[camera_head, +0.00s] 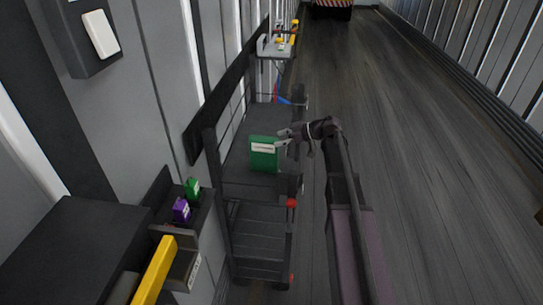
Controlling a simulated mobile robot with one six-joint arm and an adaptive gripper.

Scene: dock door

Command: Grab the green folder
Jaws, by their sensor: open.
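The green folder (264,160) stands upright on a dark shelf of the cart or rack left of centre in the head view. It has a white label across its upper part. My gripper (284,138) is at the folder's upper right edge, reaching in from the right. Its jaws are open, with nothing seen between them. Whether a finger touches the folder cannot be told from this view.
The dark rack (223,185) stands along the left wall, with lower shelves below the folder. A small green item (193,188) and a purple item (181,210) sit on a ledge near a yellow bar (155,270). Floor (410,150) on the right is clear.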

